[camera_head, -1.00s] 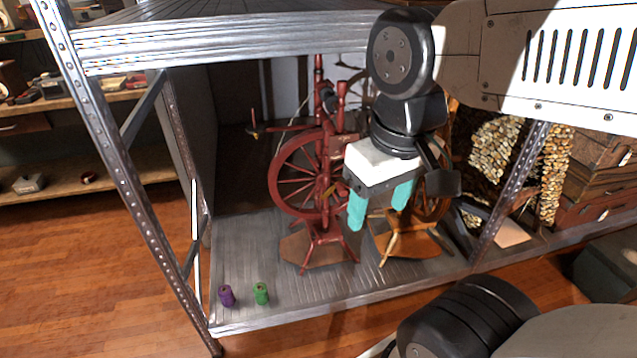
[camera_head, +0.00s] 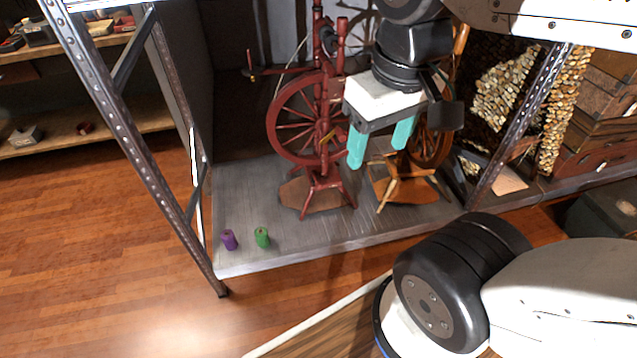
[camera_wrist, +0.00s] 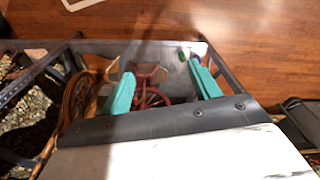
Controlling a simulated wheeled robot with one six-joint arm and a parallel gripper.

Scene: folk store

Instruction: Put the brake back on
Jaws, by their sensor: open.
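A red spinning wheel (camera_head: 320,120) stands upright on the grey shelf (camera_head: 240,205). It also shows between my fingers in the wrist view (camera_wrist: 150,97). A brown spinning wheel (camera_head: 428,148) stands to its right, partly behind my gripper. A small yellowish piece (camera_head: 328,137) shows on the red wheel's front. I cannot tell which part is the brake. My gripper (camera_head: 378,152) has two teal fingers, apart and empty. It appears in front of and above the space between the two wheels. Its fingers also show in the wrist view (camera_wrist: 161,75).
A purple spool (camera_head: 229,240) and a green spool (camera_head: 262,237) stand at the shelf's front left. Metal posts (camera_head: 120,130) (camera_head: 520,125) frame the shelf on both sides. Wooden boxes (camera_head: 605,125) stand at the right. The wooden floor (camera_head: 90,240) is open at left.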

